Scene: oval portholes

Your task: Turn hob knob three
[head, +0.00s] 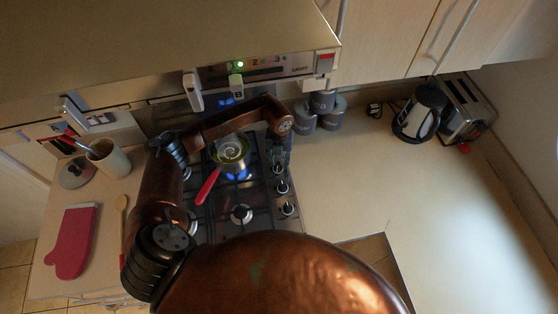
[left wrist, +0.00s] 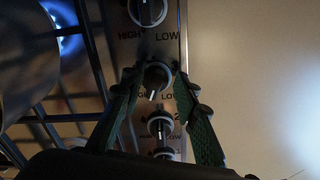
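A row of black hob knobs runs along the right edge of the hob (head: 250,228); near ones (head: 288,208) show in the head view. In the left wrist view, one knob (left wrist: 157,77) sits between the fingertips of my left gripper (left wrist: 156,82), just above the knob marked 2 (left wrist: 160,125). Its own number is hidden. The green fingers stand apart, one on each side of it; I cannot tell whether they touch it. The left gripper (head: 280,156) is small and dark in the head view, over the row's far end. My right gripper is out of view.
A pan (head: 231,150) with a red handle stands over a blue flame left of the knobs. A kettle (head: 420,112) and toaster (head: 464,108) stand far right. The right worktop (head: 370,175) has free room.

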